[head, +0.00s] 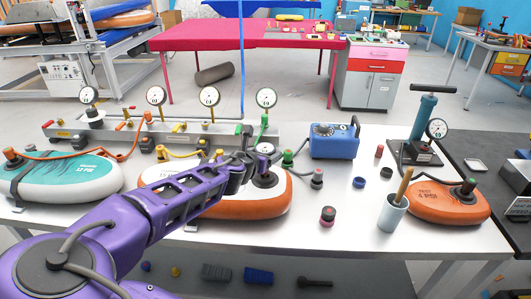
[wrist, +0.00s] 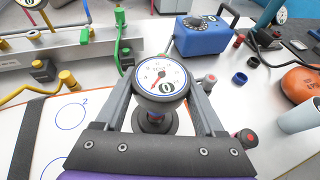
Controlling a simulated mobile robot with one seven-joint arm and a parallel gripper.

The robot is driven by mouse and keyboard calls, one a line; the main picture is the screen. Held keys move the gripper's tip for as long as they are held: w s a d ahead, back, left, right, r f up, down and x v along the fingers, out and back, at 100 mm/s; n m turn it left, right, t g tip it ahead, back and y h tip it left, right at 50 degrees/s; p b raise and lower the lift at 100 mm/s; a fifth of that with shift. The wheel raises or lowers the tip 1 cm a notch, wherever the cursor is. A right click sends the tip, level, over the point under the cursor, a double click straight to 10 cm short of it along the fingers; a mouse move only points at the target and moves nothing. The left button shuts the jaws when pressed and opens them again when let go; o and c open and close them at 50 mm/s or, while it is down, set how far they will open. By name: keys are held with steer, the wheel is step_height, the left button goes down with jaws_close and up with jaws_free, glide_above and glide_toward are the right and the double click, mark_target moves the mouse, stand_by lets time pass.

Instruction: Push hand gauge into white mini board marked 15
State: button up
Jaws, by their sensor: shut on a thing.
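The hand gauge (wrist: 160,76) has a round white dial with a red needle and a dark stem. My gripper (wrist: 161,88) is shut on it, with one finger on each side of the dial. In the head view my gripper (head: 250,160) is over the right part of a white board with orange sides (head: 270,204), and the gauge is partly hidden. A dark round piece (wrist: 155,121) shows below the dial over this board; I cannot tell whether the gauge stem is in it or above it. No 15 is readable on the board, which my arm partly covers.
A grey manifold (head: 130,132) with several gauges and hoses stands behind. A blue box (head: 335,140) is at the back right. A teal board (head: 65,178) lies left. A cup (head: 392,213), an orange board (head: 440,200) and a pump (head: 423,125) are right. The front right table is mostly free.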

steer(key=shift+f+b, duration=0.65)
steer(key=shift+f, duration=0.55)
steer(key=o, duration=1.5)
